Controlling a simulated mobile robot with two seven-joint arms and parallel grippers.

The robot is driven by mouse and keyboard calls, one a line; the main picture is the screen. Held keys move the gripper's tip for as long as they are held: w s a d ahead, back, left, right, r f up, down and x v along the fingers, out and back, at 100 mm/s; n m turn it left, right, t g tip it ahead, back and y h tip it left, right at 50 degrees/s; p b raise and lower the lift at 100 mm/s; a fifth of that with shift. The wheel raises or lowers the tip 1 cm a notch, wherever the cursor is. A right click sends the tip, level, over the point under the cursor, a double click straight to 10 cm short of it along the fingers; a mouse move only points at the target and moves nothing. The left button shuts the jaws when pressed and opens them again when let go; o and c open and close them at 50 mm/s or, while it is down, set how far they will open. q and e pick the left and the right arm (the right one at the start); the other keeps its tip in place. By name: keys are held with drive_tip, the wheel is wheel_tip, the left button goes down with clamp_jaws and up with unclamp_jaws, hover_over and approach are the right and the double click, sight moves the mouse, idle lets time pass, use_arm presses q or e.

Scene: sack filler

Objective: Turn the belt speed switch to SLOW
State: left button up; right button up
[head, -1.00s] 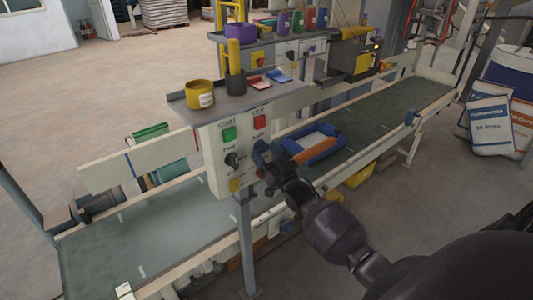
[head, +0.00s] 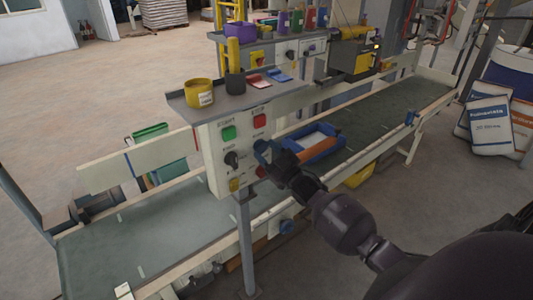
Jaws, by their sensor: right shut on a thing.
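The white control panel (head: 217,178) stands beside the belt, with a green button (head: 228,133) and a red button (head: 260,121) at its top. A black rotary knob (head: 232,159) sits on its left side, with lettering too small to read. My right gripper (head: 262,152) is at the panel's right side, below the red button. It is shut on a small control there, which looks like the belt speed switch; the gripper hides the control and its setting. My left gripper is not in view.
The green conveyor belt (head: 185,226) runs past behind the panel. A blue tray (head: 331,152) lies on the belt close to my right wrist. A shelf above the panel holds a yellow tub (head: 199,93). Sacks (head: 489,127) stand at the right.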

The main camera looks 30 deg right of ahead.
drive_tip(key=n+g+y, duration=0.1)
drive_tip(key=n+y, duration=0.1)
drive_tip(key=n, duration=0.3)
drive_tip(key=shift+d+r, duration=0.1)
drive_tip(key=n+g+y, duration=0.1)
drive_tip(key=n, duration=0.2)
drive_tip(key=shift+n+g, duration=0.3)
drive_tip(key=n+g+p, duration=0.1)
drive_tip(key=n, duration=0.3)
drive_tip(key=shift+d+r+n+g+p, duration=0.1)
drive_tip(key=shift+r+n+g+p, duration=0.1)
drive_tip(key=shift+n+g+p, duration=0.7)
drive_tip(key=shift+n, duration=1)
drive_tip(key=o, duration=0.9)
